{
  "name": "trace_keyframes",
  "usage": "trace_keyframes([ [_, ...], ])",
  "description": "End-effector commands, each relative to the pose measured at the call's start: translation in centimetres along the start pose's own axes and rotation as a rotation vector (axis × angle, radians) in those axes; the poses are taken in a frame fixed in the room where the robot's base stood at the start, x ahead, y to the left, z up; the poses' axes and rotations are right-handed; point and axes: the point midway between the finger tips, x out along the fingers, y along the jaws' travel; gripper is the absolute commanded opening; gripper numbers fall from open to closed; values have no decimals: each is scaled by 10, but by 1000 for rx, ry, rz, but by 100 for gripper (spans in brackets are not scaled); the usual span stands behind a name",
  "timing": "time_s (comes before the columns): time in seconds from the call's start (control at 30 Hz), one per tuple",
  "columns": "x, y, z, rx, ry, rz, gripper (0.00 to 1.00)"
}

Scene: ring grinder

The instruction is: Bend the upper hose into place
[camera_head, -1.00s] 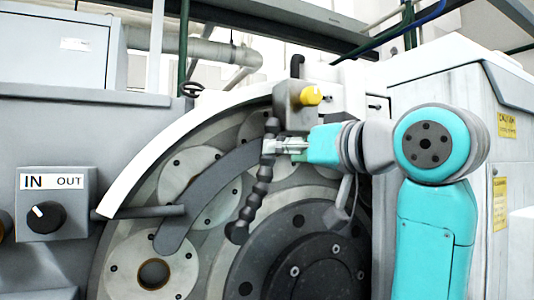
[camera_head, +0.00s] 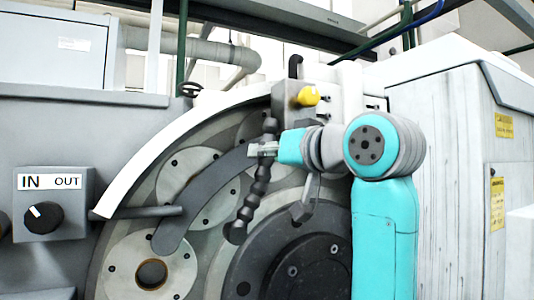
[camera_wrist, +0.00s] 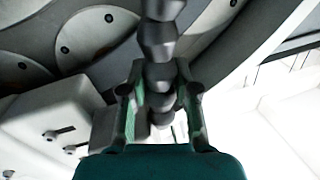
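The upper hose (camera_head: 258,188) is a dark, beaded, segmented hose. In the wrist view the hose (camera_wrist: 159,75) runs down between the two fingers of my gripper (camera_wrist: 159,100). The fingers stand apart on both sides of the hose, with narrow gaps seeming to show; firm contact is not visible.
A curved grey arm (camera_head: 205,193) lies left of the hose. The dark round hub (camera_head: 300,265) is below right. A grey angled piece (camera_head: 304,203) hangs below my gripper. A white curved rim (camera_head: 190,137) bounds the face, and a switch box (camera_head: 55,205) is at left.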

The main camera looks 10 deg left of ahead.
Motion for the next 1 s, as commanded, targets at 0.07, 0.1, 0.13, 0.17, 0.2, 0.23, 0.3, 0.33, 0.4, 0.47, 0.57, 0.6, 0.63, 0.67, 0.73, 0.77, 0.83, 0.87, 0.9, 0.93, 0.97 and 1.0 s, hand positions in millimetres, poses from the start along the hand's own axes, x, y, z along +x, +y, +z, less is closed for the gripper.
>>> trace_keyframes([
  [0.07, 0, 0, 0, 0, 0, 0, 0],
  [0.1, 0, 0, 0, 0, 0, 0, 0],
  [0.13, 0, 0, 0, 0, 0, 0, 0],
  [0.17, 0, 0, 0, 0, 0, 0, 0],
  [0.2, 0, 0, 0, 1, 0, 0, 0],
  [0.23, 0, 0, 0, 3, 1, 0, 0],
  [0.3, 0, -1, 0, 11, 2, -1, 0],
  [0.33, 0, -1, 0, 16, 4, -1, 0],
  [0.4, 1, -3, 0, 36, 8, -2, 0],
  [0.47, 1, -4, 0, 60, 12, -3, 0],
  [0.57, 2, -8, 0, 114, 22, -5, 0],
  [0.6, 2, -9, 0, 141, 27, -6, 0],
  [0.63, 2, -11, 0, 162, 32, -7, 0],
  [0.67, 3, -12, -1, 184, 36, -7, 0],
  [0.73, 3, -16, -1, 238, 48, -9, 0],
  [0.77, 4, -17, -2, 263, 53, -10, 0],
  [0.83, 4, -21, -3, 320, 63, -13, 0],
  [0.87, 5, -22, -3, 343, 68, -13, 0],
  [0.9, 5, -24, -4, 375, 74, -13, 0],
  [0.93, 5, -25, -5, 397, 79, -14, 0],
  [0.97, 5, -26, -5, 419, 83, -15, 0],
  [1.0, 6, -28, -6, 449, 89, -17, 0],
])
